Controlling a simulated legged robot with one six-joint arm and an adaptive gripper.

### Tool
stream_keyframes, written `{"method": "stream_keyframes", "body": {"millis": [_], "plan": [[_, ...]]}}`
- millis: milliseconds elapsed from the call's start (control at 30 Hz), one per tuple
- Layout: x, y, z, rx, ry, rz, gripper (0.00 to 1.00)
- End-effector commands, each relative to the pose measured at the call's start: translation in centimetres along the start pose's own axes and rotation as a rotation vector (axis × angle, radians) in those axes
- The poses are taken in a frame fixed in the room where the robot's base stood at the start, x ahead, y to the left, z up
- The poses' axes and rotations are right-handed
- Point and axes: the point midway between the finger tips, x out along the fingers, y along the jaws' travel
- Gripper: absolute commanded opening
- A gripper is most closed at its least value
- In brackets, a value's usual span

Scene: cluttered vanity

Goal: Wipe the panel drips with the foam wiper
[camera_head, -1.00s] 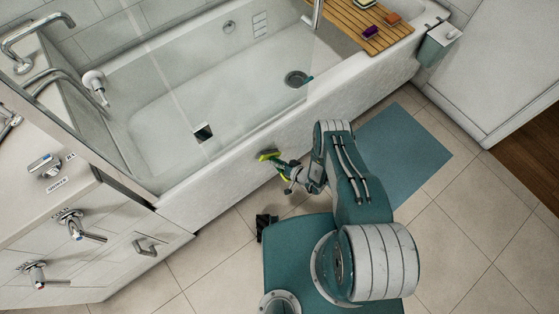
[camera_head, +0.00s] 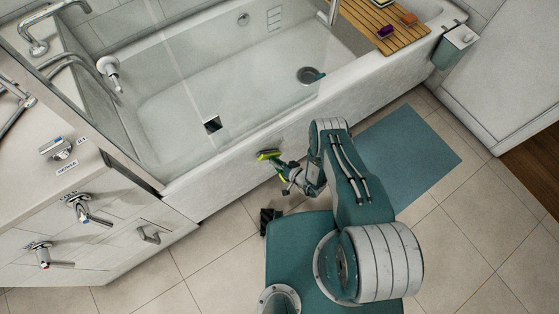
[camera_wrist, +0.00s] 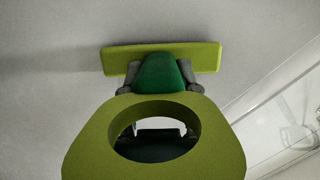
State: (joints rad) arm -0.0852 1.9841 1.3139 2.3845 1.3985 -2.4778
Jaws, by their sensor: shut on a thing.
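My gripper (camera_head: 284,178) is shut on the foam wiper (camera_head: 268,154), a yellow-green tool with a dark green part, close to the outer front panel of the bathtub (camera_head: 215,182). In the wrist view the wiper's flat lime bar (camera_wrist: 115,61) lies across the top against a pale surface, with the dark green neck (camera_wrist: 160,78) between my grey fingers. A lime piece with a round hole (camera_wrist: 90,135) fills the lower middle. I cannot make out distinct drips on the panel. Whether the bar touches the panel is not clear.
A wooden bath tray (camera_head: 378,25) with small coloured items spans the tub at the upper right. A teal bin (camera_head: 452,49) hangs at the tub's end. A blue mat (camera_head: 415,155) lies on the tiled floor. A vanity with taps (camera_head: 85,208) stands left.

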Motion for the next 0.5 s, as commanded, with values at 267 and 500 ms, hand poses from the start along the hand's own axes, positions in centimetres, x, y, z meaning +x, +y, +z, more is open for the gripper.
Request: {"method": "stream_keyframes", "body": {"millis": [267, 500], "plan": [[-0.2, 0.8, -0.8, -0.001, 0.004, 0.000, 0.00], [-0.4, 1.3, -1.2, -0.002, 0.003, 0.000, 0.00]]}}
